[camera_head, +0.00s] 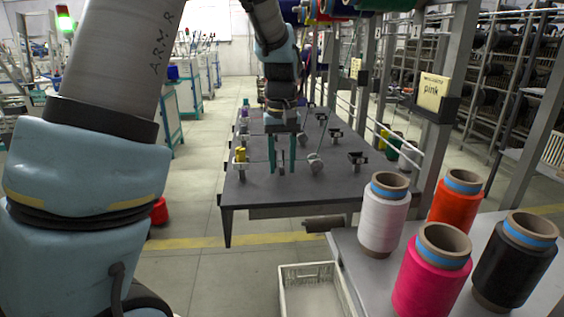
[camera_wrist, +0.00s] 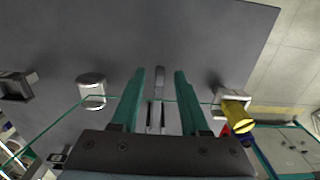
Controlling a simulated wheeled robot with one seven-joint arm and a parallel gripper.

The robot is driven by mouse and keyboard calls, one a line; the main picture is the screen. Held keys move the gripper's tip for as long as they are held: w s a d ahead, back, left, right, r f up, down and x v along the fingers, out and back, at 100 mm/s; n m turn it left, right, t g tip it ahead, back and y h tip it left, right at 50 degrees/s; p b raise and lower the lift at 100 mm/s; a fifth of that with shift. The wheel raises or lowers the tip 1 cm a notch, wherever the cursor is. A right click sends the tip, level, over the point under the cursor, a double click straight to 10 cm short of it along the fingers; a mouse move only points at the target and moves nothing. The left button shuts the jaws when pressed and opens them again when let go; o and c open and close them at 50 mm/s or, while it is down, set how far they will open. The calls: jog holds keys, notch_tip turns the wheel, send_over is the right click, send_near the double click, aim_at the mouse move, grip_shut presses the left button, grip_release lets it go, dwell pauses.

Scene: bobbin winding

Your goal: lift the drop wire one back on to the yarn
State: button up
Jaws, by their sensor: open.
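My gripper (camera_head: 280,172) points down over the dark table, its two green fingers apart. In the wrist view the fingers (camera_wrist: 160,74) stand either side of a small grey metal piece (camera_wrist: 159,84), which seems to be the drop wire; nothing is clamped. It also shows as a small pale piece in the head view (camera_head: 281,168), low between the fingers. Whether the drop wire touches the yarn cannot be told.
The table (camera_head: 260,192) carries several small posts and guides, including a round disc (camera_head: 315,164) and a dark clamp (camera_head: 357,159) right of my gripper. Large cones stand on a side table (camera_head: 380,281) at right. A white crate (camera_head: 312,290) sits below.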

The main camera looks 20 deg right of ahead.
grip_shut()
dwell(0.3)
dwell(1.1)
